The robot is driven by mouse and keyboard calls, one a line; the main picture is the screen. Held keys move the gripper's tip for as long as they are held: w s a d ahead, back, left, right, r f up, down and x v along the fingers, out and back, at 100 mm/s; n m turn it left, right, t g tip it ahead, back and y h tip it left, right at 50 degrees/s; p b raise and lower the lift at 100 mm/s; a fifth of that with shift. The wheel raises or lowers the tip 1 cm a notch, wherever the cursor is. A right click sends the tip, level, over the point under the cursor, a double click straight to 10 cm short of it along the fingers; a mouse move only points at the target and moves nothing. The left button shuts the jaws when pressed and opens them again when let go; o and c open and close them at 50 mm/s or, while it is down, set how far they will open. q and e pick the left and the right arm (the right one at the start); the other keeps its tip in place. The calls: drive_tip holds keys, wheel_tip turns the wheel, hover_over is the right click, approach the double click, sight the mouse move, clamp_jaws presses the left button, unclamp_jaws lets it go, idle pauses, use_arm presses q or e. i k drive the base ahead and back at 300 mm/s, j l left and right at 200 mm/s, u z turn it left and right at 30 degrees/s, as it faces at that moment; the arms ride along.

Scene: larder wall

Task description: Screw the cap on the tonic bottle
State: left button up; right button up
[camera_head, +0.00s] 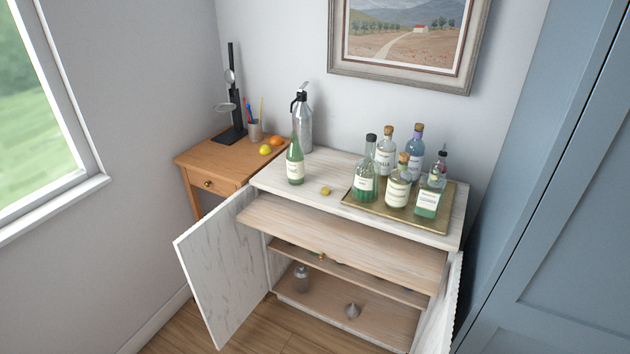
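A slim green bottle with a pale label (295,170), which looks like the tonic bottle, stands upright at the left of the white cabinet top. Its neck tip is too small to tell clearly whether it bears a cap. A small round yellow-green thing (325,190) lies on the cabinet top to the right of this bottle; I cannot tell whether it is a cap or a fruit. A small gold-coloured thing (322,257) shows at the inner shelf, also unclear. Neither of my grippers is in view.
A brass tray (437,226) with several bottles fills the right of the cabinet top. A silver siphon (302,120) stands behind the green bottle. The left cabinet door (222,270) is swung open. A wooden side table (205,158) holds fruit and a pen cup.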

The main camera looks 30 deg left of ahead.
sight(294, 154)
drive_tip(key=i+j, duration=0.15)
drive_tip(key=j, duration=0.2)
drive_tip(key=i+j, duration=0.35)
drive_tip(key=j, duration=0.3)
drive_tip(key=i+j, duration=0.15)
drive_tip(key=i, duration=0.25)
drive_tip(key=i+j, duration=0.15)
drive_tip(key=i, duration=0.3)
drive_tip(key=i+j, duration=0.1)
drive_tip(key=i, duration=0.3)
drive_tip(key=j+u, duration=0.05)
